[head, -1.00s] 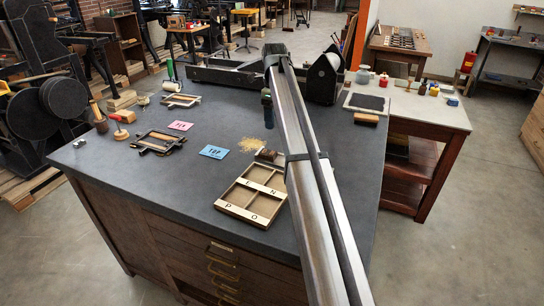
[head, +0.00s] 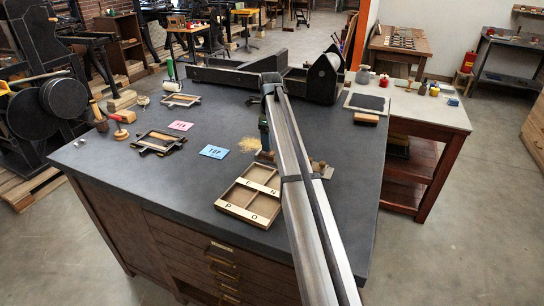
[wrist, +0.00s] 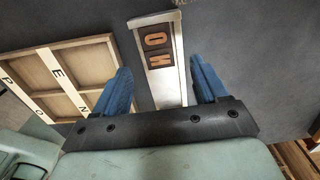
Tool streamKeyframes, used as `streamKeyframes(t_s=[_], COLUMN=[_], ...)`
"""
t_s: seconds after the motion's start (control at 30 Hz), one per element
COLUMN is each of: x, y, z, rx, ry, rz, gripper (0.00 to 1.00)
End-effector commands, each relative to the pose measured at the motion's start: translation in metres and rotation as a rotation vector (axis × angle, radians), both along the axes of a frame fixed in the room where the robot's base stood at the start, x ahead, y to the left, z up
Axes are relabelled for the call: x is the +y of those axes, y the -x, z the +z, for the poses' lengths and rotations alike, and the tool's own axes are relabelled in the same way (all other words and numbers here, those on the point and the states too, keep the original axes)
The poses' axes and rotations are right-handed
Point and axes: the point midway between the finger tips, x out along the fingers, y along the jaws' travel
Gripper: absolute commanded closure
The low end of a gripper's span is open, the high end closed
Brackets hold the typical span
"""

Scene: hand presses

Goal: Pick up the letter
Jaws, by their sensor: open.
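Two wooden letter blocks, an orange-faced O (wrist: 156,40) and an H (wrist: 160,61), lie one after the other in a narrow metal holder (wrist: 172,92) in the wrist view. My gripper (wrist: 160,66) is open, with one blue finger on each side of the holder. Nothing is held; I cannot tell how high the fingertips are above it. In the head view my gripper (head: 266,148) is low over the dark bench, its far finger hidden. My arm covers most of the holder there; a bit of its end (head: 327,172) shows to the right.
A wooden tray (head: 233,209) with compartments marked E, N, P and O lies close to the left. A blue TOP card (head: 214,152), a pink card (head: 180,126) and metal frames (head: 158,141) lie farther left on the bench (head: 150,185). The middle left is partly clear.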

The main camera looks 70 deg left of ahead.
Motion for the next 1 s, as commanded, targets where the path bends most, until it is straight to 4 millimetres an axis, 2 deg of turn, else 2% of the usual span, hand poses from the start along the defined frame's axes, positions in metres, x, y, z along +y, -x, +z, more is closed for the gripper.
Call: streamKeyframes(t_s=[0.33,0.6,1.0], x=[-0.005,-0.005,-0.005], y=[-0.003,-0.003,-0.003], z=[-0.042,-0.046,-0.046], rx=[0.001,0.001,0.001], ry=[0.001,-0.001,-0.001], rz=[0.001,0.001,0.001], gripper=[0.28,0.28,0.65])
